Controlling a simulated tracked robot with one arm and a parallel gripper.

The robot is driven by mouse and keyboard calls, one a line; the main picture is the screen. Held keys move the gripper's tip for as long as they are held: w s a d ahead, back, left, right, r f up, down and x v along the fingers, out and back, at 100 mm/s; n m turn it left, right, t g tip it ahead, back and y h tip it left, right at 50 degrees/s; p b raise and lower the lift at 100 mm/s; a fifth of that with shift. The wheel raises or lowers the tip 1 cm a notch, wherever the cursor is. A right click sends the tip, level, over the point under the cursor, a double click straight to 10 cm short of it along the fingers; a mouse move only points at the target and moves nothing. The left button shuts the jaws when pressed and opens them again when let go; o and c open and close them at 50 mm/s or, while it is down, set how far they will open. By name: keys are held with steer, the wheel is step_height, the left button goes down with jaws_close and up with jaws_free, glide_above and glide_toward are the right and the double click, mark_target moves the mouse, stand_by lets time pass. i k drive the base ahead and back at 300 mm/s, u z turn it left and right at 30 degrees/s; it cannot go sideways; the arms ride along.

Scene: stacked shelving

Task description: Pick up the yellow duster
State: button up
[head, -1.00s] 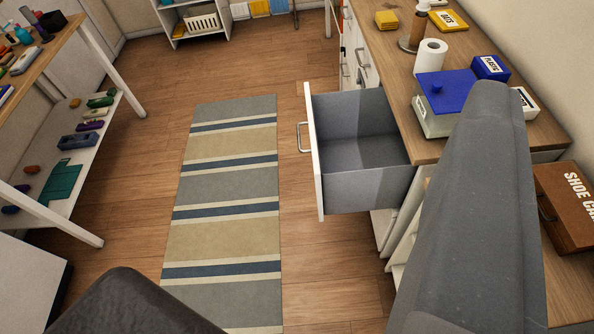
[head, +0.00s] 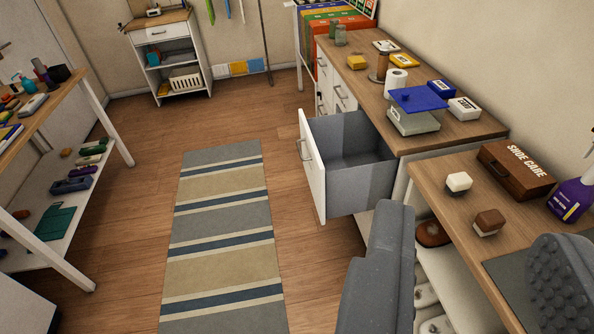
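A small folded yellow block (head: 356,62), which may be the yellow duster, lies on the wooden top of the long cabinet. I cannot tell for sure which is the duster. Both are far from me.
An open, empty grey drawer (head: 347,160) juts from the cabinet over the floor. A striped rug (head: 222,215) lies on clear floor to its left. A shelf table (head: 60,215) stands left. A shoe care box (head: 515,168) sits on the right bench.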

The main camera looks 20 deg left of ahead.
mark_target(356, 62)
steer(key=u, duration=0.45)
steer(key=i, duration=1)
steer(key=u, duration=0.05)
